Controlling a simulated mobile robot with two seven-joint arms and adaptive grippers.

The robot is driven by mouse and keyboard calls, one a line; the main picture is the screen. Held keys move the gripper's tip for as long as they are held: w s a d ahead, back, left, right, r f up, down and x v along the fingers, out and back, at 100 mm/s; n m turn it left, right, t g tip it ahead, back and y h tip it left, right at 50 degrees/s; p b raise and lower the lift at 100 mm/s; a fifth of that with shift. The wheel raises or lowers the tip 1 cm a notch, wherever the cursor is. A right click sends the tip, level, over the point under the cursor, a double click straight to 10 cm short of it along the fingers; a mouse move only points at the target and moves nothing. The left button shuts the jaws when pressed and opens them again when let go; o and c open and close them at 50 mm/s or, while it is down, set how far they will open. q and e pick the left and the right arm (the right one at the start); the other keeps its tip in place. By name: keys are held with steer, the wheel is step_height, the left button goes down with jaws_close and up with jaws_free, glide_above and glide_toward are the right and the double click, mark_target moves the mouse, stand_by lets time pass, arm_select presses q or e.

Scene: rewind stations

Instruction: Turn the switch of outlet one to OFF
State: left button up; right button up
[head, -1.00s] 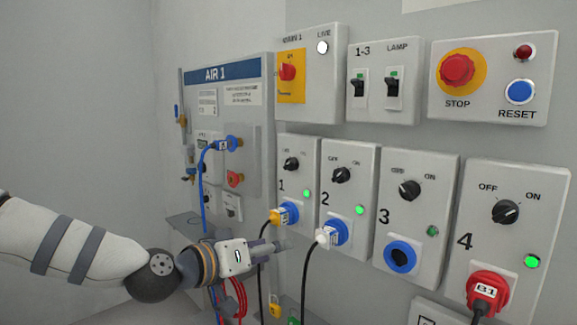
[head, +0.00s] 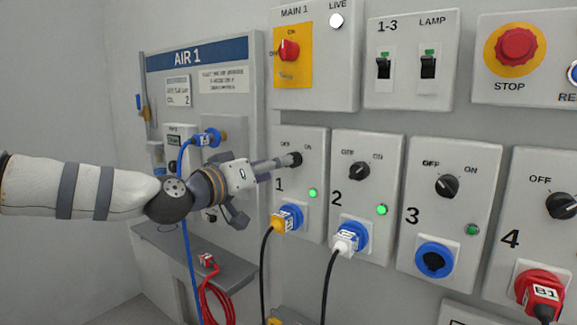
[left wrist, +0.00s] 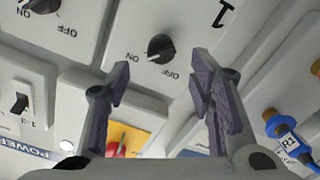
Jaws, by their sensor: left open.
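Outlet one is a grey panel (head: 314,225) marked 1, with a black rotary switch (head: 295,159) below its OFF and ON labels. The panel's green lamp (head: 313,193) is lit. In the left wrist view the switch (left wrist: 160,48) lies just beyond the fingertips, between them, its pale mark seemingly toward ON. My left gripper (head: 282,163) is open and empty, its fingers pointing at the switch. Whether a finger touches it I cannot tell. My right gripper is not in view.
Panel 2 (head: 390,250) stands close on the right, with its own switch (head: 359,171) and white plug (head: 350,237). The MAIN 1 box (head: 345,60) is above. The AIR 1 board (head: 240,110) with a blue hose is behind my left arm.

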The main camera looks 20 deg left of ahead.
arm_select(q)
steer(key=x, duration=0.5)
steer(key=shift+w+b, duration=0.35)
steer(key=shift+w, duration=0.05)
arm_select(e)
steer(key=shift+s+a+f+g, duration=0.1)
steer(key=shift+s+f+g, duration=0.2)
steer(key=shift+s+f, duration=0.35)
arm_select(q)
steer(key=c, duration=1.1)
steer(key=shift+c, duration=0.2)
